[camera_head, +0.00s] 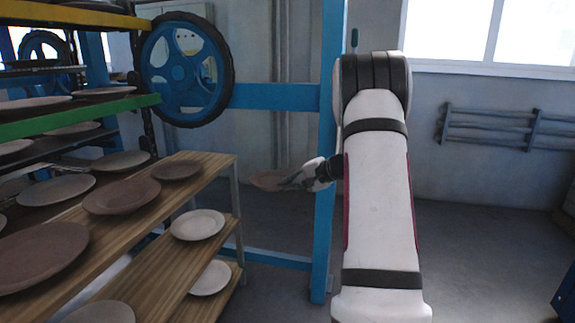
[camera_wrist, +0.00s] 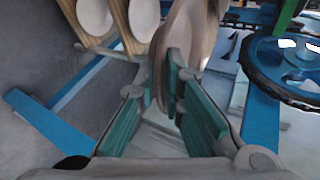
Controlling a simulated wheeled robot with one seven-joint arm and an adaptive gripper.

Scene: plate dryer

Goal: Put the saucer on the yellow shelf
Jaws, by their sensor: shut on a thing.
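The saucer (camera_head: 268,181) is a brownish disc held out to the left of my arm in the head view, beyond the wooden shelves. My gripper (camera_head: 298,179) is shut on its near edge. In the wrist view the saucer (camera_wrist: 183,45) appears nearly edge-on between the green finger pads of my gripper (camera_wrist: 153,88). The yellow shelf (camera_head: 75,14) is at the top left of the head view, above the green one. Only its yellow front edge shows clearly, and its top surface is mostly hidden.
A green-edged shelf (camera_head: 80,119) and wooden shelves (camera_head: 207,157) on the left carry several plates. A blue wheel (camera_head: 184,69) stands beside the rack. A blue post (camera_head: 328,130) stands close behind my arm. Open floor (camera_head: 470,270) lies to the right.

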